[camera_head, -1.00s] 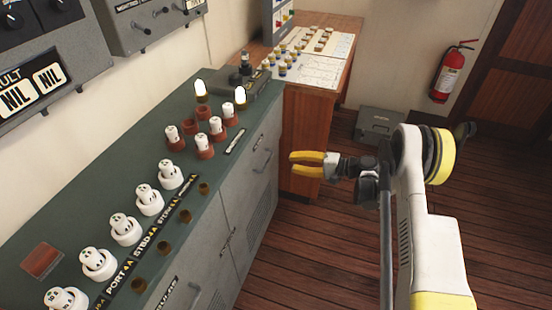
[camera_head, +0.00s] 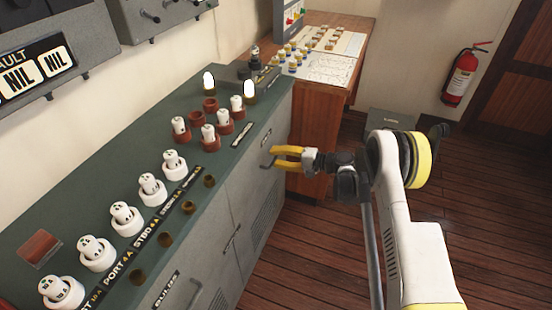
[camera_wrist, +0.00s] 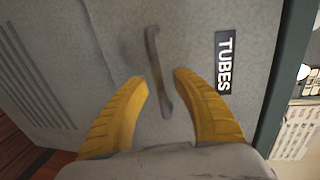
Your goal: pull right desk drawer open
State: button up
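The grey desk front (camera_head: 236,205) has a drawer (camera_head: 258,155) at its far right end, with a metal handle (camera_head: 268,157) beside my gripper. My gripper (camera_head: 275,157) has yellow fingers and is at the handle's level in the head view. In the wrist view my gripper (camera_wrist: 160,78) is open, with one finger on each side of the handle (camera_wrist: 158,72). The fingers look apart from the handle, and nothing is gripped. A black label reading TUBES (camera_wrist: 223,62) is on the drawer front. The drawer appears closed.
The green desk top (camera_head: 130,180) carries several white and red knobs. A wooden cabinet (camera_head: 312,115) stands just beyond the desk's end. A fire extinguisher (camera_head: 461,75) hangs on the far wall. The wooden floor (camera_head: 320,260) in front is clear.

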grip_shut()
jog(key=f+v, duration=0.2)
jog(key=v, duration=0.9)
jog(key=d+f+v, duration=0.1)
jog(key=f+v, duration=0.2)
jog(key=v, duration=0.9)
jog(key=shift+s+d, duration=0.2)
jog(key=shift+d, duration=0.05)
jog(key=shift+r, duration=0.15)
grip_release()
jog(key=v, duration=1.2)
